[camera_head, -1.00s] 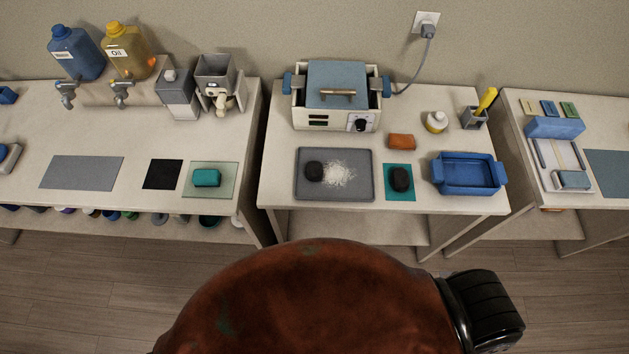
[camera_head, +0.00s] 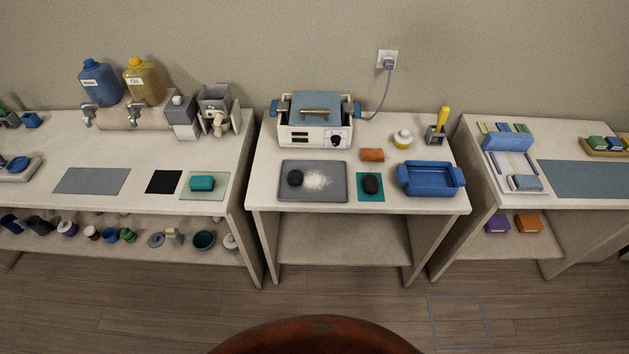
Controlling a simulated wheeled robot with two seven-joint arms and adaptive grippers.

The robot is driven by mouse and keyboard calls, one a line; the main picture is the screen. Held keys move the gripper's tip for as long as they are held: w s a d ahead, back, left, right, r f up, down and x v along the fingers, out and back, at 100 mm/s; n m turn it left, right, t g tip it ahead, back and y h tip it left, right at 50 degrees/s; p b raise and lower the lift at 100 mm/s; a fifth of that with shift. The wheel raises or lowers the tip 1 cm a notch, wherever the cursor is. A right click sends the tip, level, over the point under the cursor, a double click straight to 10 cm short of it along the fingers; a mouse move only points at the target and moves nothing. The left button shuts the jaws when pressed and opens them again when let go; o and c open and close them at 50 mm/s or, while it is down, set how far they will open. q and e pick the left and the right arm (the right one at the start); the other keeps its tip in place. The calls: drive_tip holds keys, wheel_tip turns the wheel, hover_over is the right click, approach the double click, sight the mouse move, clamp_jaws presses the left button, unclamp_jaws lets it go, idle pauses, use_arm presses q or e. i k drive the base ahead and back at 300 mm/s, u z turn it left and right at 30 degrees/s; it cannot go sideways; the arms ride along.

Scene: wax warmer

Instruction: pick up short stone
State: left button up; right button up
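Two dark rounded stones are on the middle table. One dark stone (camera_head: 295,178) lies on the left of a grey tray (camera_head: 334,195), beside a patch of white grains (camera_head: 317,180). The other dark stone (camera_head: 370,184) lies on a teal mat (camera_head: 363,196) just right of the tray. A teal block (camera_head: 202,183) sits on a glass plate (camera_head: 218,192) on the left table, and an orange-brown block (camera_head: 372,155) lies behind the teal mat. I cannot tell which is the short stone. Neither of my grippers is in view.
A wax warmer (camera_head: 298,137) with a blue lid stands at the back of the middle table. A blue tub (camera_head: 431,181) is at its right front. Gaps separate it from the left table (camera_head: 60,207) and right table (camera_head: 497,184). The floor (camera_head: 140,305) in front is clear.

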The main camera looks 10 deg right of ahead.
sight(296, 177)
drive_tip(key=z, duration=0.8)
drive_tip(key=i, duration=0.35)
